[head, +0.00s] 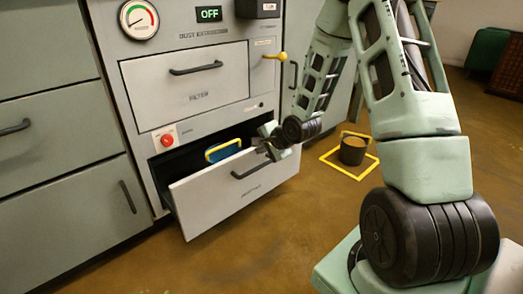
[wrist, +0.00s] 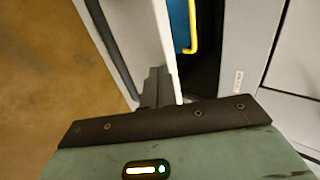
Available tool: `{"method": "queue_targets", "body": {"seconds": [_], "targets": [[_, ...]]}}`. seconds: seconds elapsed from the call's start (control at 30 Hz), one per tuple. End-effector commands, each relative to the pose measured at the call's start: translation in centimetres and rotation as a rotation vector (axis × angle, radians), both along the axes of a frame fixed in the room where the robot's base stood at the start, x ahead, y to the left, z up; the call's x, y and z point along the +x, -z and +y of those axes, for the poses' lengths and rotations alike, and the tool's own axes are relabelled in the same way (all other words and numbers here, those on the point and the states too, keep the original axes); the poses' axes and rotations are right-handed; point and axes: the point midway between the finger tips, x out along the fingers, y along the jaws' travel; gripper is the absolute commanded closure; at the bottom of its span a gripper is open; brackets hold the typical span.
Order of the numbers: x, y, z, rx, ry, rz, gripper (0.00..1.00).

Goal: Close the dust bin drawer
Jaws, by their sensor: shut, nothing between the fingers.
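The dust bin drawer (head: 215,200) stands open at the bottom of the grey dust extractor cabinet, its front panel well out from the cabinet face. Its dark bar handle (head: 250,170) is on the front panel. Inside sits a blue bin (head: 214,156) with a yellow handle, partly hidden by the panel. My gripper (head: 262,143) is shut and empty at the right part of the panel's top edge. In the wrist view the closed fingers (wrist: 157,85) overlap the drawer front (wrist: 128,30); I cannot tell whether they touch it.
Above the drawer are a closed filter drawer (head: 190,85), a red button (head: 167,140) and a display reading OFF (head: 209,14). Grey cabinets (head: 60,170) stand at left. A dark bucket (head: 353,149) stands inside a yellow floor outline at right. The floor before the drawer is clear.

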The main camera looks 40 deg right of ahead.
Motion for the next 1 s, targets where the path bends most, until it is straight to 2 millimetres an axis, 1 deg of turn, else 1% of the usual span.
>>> {"method": "queue_targets", "body": {"seconds": [0.07,0.17,0.4,0.5,0.6,0.73,1.0], "targets": [[0.5,-0.2,0.0,0.000,-0.001,0.000,1.00],[2.1,-0.5,0.1,0.001,-0.001,-0.001,1.00],[8.4,-0.5,0.3,0.001,0.000,-0.001,1.00],[10.7,-0.3,0.4,0.001,0.001,-0.001,1.00],[12.2,-0.2,0.4,0.001,0.001,-0.001,1.00],[13.2,0.0,0.5,0.001,0.001,0.000,1.00],[13.4,0.1,0.5,0.000,0.000,0.000,1.00]]}}
